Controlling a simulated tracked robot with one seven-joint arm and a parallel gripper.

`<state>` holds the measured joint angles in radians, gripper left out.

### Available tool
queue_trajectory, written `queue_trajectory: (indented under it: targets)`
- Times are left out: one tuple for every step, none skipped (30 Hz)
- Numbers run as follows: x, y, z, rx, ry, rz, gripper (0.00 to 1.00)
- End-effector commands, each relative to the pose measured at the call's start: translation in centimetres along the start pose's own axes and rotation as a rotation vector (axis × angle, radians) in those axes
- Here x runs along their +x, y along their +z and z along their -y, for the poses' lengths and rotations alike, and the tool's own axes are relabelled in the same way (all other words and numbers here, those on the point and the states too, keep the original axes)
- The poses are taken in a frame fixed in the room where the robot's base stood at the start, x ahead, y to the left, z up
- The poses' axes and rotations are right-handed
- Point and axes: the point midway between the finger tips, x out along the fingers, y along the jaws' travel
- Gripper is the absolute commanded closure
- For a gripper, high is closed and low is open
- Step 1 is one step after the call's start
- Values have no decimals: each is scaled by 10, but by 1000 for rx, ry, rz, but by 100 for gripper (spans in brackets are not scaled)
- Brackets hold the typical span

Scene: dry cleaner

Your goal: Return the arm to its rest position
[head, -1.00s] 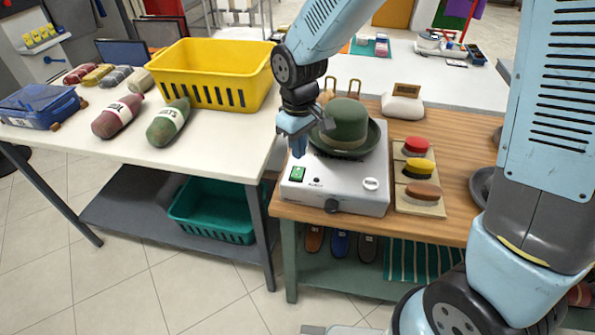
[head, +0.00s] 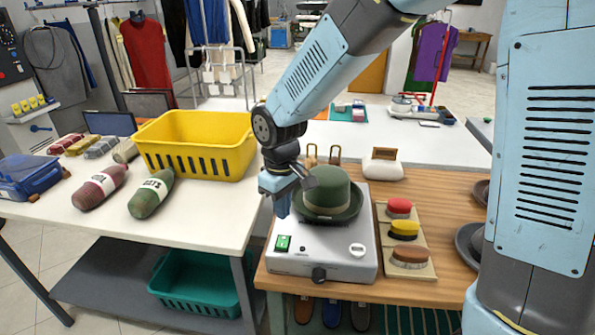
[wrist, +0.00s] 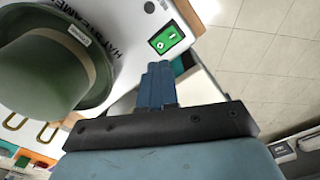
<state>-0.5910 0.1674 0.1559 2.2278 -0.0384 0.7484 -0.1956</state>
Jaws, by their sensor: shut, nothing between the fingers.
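A green hat (head: 328,190) with a lighter band rests on the steamer, just right of my gripper. The gripper appears apart from the hat; in the wrist view the hat (wrist: 40,75) is to the left of the fingers. My arm rises from the right side of the head view and reaches across to the steamer.
A yellow basket (head: 197,135) stands on the white table (head: 60,217) at left, with two labelled bottle-shaped bags in front. Brushes on a board (head: 418,262) lie right of the steamer. A teal crate (head: 195,282) sits on the lower shelf. Clothes hang at the back.

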Motion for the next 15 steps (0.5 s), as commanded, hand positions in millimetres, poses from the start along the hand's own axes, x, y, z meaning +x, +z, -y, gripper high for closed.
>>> queue_trajectory:
  targets:
    - [-2,1,-1,4,1,-2,100]
    - [-3,2,-3,10,3,-5,100]
    - [-7,5,-6,20,6,-10,100]
    - [-11,7,-9,31,9,-16,100]
    - [-16,11,-14,45,12,-22,100]
    - [-23,17,-20,68,18,-32,100]
    - [-29,22,-25,86,23,-41,100]
    - [-36,28,-31,108,29,-50,100]
    - [-45,36,-38,137,36,-64,100]
    - [-52,43,-44,160,42,-75,100]
    - [-59,50,-49,183,48,-86,100]
    - [-67,59,-56,214,56,-99,100]
    - [-73,66,-60,237,61,-109,100]
    - [-80,74,-65,260,67,-120,100]
    - [-88,84,-70,290,74,-133,100]
